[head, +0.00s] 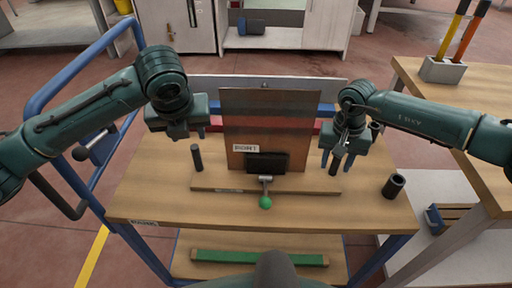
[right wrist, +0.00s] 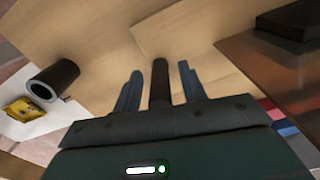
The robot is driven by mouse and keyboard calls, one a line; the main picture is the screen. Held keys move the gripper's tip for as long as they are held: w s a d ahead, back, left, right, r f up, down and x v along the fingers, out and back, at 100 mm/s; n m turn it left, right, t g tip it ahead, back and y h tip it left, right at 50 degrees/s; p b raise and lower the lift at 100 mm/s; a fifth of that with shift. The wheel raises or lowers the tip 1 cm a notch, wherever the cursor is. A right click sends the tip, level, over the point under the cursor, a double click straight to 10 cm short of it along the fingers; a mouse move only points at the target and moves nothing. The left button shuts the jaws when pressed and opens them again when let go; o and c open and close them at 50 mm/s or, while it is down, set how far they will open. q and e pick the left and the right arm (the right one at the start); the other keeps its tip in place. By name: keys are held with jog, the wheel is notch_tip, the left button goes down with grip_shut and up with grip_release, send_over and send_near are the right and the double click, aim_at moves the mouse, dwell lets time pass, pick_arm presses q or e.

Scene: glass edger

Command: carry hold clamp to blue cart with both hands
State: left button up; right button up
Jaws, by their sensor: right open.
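The hold clamp has a flat wooden base (head: 230,184), a dark clamp block (head: 260,162) and a lever with a green knob (head: 265,202). It stands on a wooden worktop with blue legs. A dark upright post rises at each end, the left post (head: 196,157) and the right post (head: 334,166). My right gripper (head: 338,161) is open at the right post. In the right wrist view the post (right wrist: 160,85) shows between the open fingers (right wrist: 160,88). My left gripper (head: 189,132) is open and empty, above the left post.
A brown panel (head: 240,115) stands upright behind the clamp block. A dark hollow cylinder (head: 393,186) stands on the worktop (head: 150,185) at right. A blue tubular frame (head: 60,75) is at left. Another wooden table (head: 485,95) is at far right.

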notch_tip(320, 180, up, 12)
jog(key=shift+f, duration=0.2)
jog(key=shift+s, duration=0.1)
dwell(0.5)
